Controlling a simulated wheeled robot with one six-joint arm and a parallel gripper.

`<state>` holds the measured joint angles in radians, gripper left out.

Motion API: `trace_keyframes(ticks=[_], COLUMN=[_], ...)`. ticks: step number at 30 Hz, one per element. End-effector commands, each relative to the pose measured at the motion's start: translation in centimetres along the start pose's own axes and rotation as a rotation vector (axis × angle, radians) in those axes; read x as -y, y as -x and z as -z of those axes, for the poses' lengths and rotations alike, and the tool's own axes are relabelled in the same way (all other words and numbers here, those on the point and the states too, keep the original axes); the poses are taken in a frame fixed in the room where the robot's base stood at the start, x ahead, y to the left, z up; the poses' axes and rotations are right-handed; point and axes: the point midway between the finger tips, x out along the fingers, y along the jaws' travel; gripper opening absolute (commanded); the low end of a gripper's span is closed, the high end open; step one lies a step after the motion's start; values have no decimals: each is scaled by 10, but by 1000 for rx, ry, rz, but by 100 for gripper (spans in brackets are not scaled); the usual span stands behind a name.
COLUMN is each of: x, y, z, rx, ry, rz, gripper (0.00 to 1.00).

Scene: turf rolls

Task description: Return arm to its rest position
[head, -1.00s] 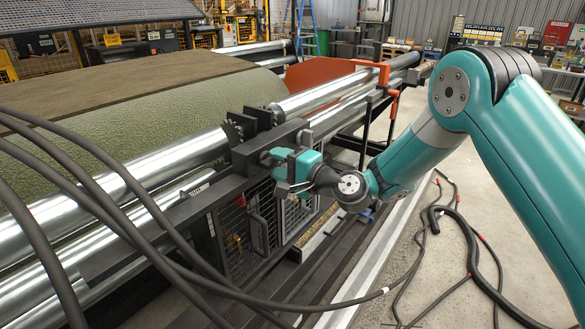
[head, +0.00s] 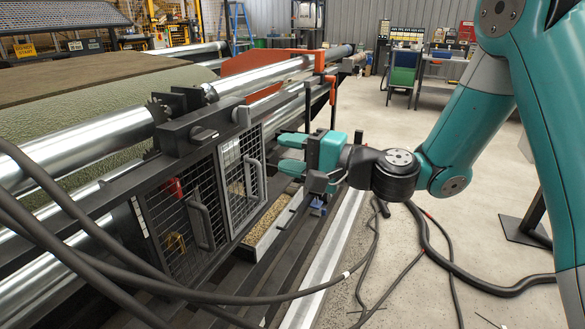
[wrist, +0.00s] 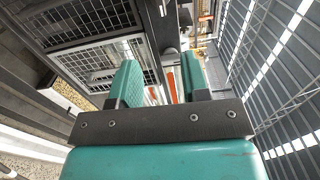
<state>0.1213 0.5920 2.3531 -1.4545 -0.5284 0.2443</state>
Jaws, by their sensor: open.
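My gripper (head: 291,154) is teal and dark grey. In the head view it hangs in the air to the right of the roller machine's mesh doors, its fingers pointing left toward the machine. My teal arm comes down to it from the upper right. In the wrist view the two teal fingers (wrist: 158,82) stand apart with nothing between them. Beyond them show a mesh panel (wrist: 90,20) and some orange parts.
The machine's mesh doors (head: 180,220) have grey handles, and one stands swung outward. Steel rollers (head: 100,138) and green turf (head: 60,113) lie at left. Black cables cross the foreground and the floor (head: 400,245).

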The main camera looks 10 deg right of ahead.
Motion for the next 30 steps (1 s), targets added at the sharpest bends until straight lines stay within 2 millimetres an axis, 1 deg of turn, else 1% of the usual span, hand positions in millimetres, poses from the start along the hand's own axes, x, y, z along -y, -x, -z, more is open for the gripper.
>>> trace_keyframes(ticks=[3,11,13,14,16,17,18,19,20,21,23,24,26,27,30], x=[0,1,4,7,17,22,29,33,37,40,44,46,48,50,56], y=[3,3,3,2,1,2,4,7,12,21,41,56,81,98,135], z=[0,0,-5,-10,-32,-44,-64,-80,-96,-116,-142,-154,-167,-173,-181], rx=[-1,0,16,34,107,153,224,284,346,430,550,620,711,761,850], ry=[0,0,15,32,104,148,221,282,345,435,562,637,734,788,879], rz=[0,0,-7,-16,-57,-84,-127,-168,-213,-280,-390,-464,-575,-645,-796], gripper=[43,43,43,43,43,43,43,43,43,43,43,43,43,43,43])
